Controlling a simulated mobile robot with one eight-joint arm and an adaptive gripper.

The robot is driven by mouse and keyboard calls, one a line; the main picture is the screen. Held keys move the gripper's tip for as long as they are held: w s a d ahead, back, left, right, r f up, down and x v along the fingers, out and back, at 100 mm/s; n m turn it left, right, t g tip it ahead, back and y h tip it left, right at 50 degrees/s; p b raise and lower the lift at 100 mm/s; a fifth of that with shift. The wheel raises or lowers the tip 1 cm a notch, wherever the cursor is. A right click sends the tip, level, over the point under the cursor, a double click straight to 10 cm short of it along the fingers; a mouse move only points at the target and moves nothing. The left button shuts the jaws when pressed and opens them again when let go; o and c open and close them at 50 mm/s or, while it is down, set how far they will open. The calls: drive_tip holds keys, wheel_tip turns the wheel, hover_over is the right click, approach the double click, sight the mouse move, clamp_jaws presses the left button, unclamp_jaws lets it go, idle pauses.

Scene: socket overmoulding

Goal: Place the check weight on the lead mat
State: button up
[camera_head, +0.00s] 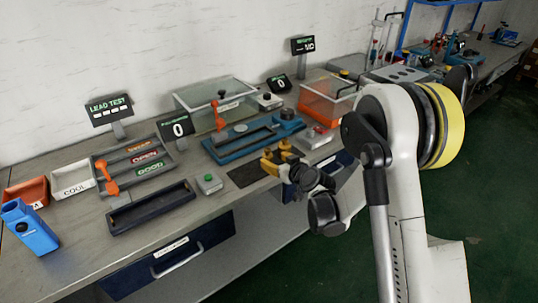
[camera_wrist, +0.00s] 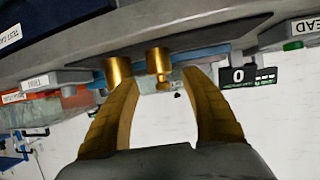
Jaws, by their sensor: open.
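Two brass-coloured cylinders show between and just beyond my fingers in the wrist view, which looks upside down. One has a small knob and looks like the check weight (camera_wrist: 158,62); the other is a plain brass cylinder (camera_wrist: 118,70). Both appear upright on or at the edge of the dark lead mat (camera_wrist: 215,32), which also shows in the head view (camera_head: 243,176). My gripper (camera_wrist: 162,85) is open, its yellow fingers either side of the knobbed weight, with no contact visible. In the head view my gripper (camera_head: 273,163) covers the mat's right end and partly hides the brass pieces.
A blue fixture (camera_head: 240,145) lies behind the mat. A green-button box (camera_head: 209,183) and an empty dark tray (camera_head: 150,208) are to the left. An orange-based clear bin (camera_head: 328,100) and a red-button box (camera_head: 316,137) are at right. The bench front edge runs below my gripper.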

drive_tip(key=s+d+r+m+g+h, duration=0.1)
drive_tip(key=s+d+r, duration=0.1)
drive_tip(key=s+r, duration=0.35)
drive_tip(key=s+d+r+g+h+p, duration=0.1)
drive_tip(key=s+d+r, duration=0.1)
drive_tip(key=s+r, duration=0.4)
drive_tip(key=s+d+r+m+g, duration=0.1)
drive_tip(key=s+d+r, duration=0.25)
drive_tip(key=s, duration=0.35)
drive_tip(key=s+d+m+g+h, duration=0.1)
drive_tip(key=s+d+h, duration=0.1)
drive_tip(key=s, duration=0.7)
drive_tip(key=s+d+r+m+g+h, duration=0.1)
drive_tip(key=s+d, duration=0.3)
drive_tip(key=s, duration=0.6)
drive_tip(key=shift+s+m+h, duration=0.2)
drive_tip(key=shift+m+h, duration=0.2)
drive_tip(key=shift+m, duration=0.1)
drive_tip(key=shift+d, duration=0.1)
